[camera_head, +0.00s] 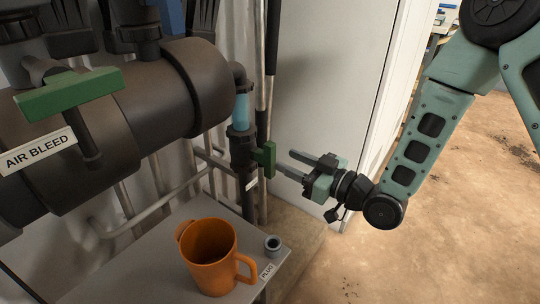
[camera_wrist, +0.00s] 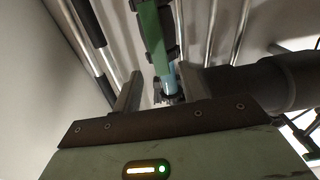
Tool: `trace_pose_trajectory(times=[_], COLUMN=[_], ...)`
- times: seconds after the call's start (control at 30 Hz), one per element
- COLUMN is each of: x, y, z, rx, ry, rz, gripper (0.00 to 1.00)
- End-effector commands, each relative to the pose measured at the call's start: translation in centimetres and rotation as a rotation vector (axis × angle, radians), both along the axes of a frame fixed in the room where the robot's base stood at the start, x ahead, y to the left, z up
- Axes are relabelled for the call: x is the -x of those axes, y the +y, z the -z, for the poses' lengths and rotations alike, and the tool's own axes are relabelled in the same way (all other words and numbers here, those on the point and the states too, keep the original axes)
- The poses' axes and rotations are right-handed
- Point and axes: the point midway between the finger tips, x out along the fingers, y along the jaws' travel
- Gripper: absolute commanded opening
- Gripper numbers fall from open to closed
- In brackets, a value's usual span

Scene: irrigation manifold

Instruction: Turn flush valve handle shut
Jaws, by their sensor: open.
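The green handle (camera_head: 265,156) sits on a thin dark vertical pipe (camera_head: 246,190) with a light blue section, right of the big pipe. It looks upright in the head view. A small white label below it is too small to read. My gripper (camera_head: 286,160) is open and empty just right of the handle, fingers pointing left at it, with a small gap seeming to remain. In the wrist view the green handle (camera_wrist: 152,35) runs lengthwise ahead, between the lines of my two fingers (camera_wrist: 160,70). I cannot tell the exact depth between them.
A second green handle (camera_head: 68,96), with an AIR BLEED sign (camera_head: 38,151), is on the thick dark pipe (camera_head: 160,95). An orange mug (camera_head: 208,258) and a small grey plug (camera_head: 272,246) stand on a grey shelf (camera_head: 150,262) below. A white panel (camera_head: 325,70) rises behind my gripper.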

Motion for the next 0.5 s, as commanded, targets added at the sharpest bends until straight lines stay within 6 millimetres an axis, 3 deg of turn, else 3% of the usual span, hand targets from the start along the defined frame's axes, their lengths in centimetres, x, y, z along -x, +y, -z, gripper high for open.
trace_pose_trajectory(times=[0.2, 0.5], x=[-2.5, -4.0], y=[3.4, 5.2], z=[0.0, 0.0], rx=[-0.002, 0.001], ry=[-0.001, 0.001], rz=[-0.002, -0.001], gripper=[0.42, 0.42])
